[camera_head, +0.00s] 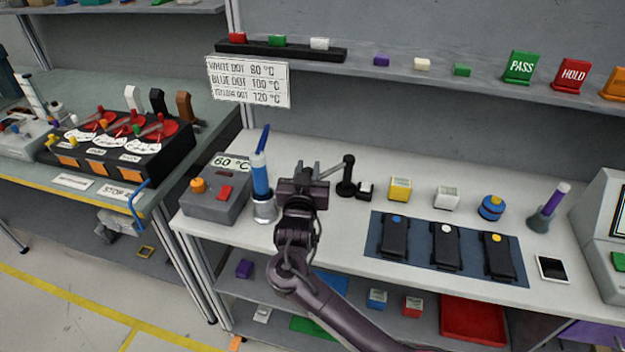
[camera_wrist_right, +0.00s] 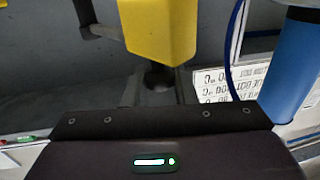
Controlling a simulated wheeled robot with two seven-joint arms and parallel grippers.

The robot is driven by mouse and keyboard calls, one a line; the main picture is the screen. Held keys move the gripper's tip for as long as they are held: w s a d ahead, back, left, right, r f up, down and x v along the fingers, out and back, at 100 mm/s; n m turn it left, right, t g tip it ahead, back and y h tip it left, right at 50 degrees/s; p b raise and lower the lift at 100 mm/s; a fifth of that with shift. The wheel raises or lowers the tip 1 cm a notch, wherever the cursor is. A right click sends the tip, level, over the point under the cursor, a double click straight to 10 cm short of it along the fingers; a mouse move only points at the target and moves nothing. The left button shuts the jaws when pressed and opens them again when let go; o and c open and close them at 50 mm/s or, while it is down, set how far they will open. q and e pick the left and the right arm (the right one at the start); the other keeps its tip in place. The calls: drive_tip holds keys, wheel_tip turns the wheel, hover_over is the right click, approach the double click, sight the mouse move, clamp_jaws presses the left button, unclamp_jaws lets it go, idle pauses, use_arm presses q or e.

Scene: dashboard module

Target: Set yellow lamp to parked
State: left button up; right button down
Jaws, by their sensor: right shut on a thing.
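The desk lamp (camera_head: 346,184) has a black base and post on the bench, with a thin grey arm reaching left towards my right gripper. My right gripper (camera_head: 304,186) is at the end of that arm, above the bench. In the head view it hides the lamp's head. In the wrist view the yellow lamp head (camera_wrist_right: 161,32) is large at top centre, just beyond the gripper body, with a grey rod at its left. My right gripper is shut on it; the fingertips themselves are hard to make out. My left gripper is not in view.
A blue tool in a metal holder (camera_head: 261,180) stands close left of my gripper, beside a grey 60 °C box (camera_head: 214,206). Yellow (camera_head: 400,189) and white blocks stand right of the lamp, behind a dark blue mat (camera_head: 375,240) with black devices. A shelf runs above.

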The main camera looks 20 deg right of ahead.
drive_tip(key=shift+w+a+f+h, duration=0.1)
drive_tip(key=shift+w+a+h, duration=0.2)
drive_tip(key=shift+w, duration=0.1)
drive_tip(key=shift+w+m+g+h+b, duration=0.4)
drive_tip(key=shift+m+h+b, duration=0.1)
drive_tip(key=shift+m, duration=0.1)
drive_tip(key=c, duration=1.2)
unclamp_jaws()
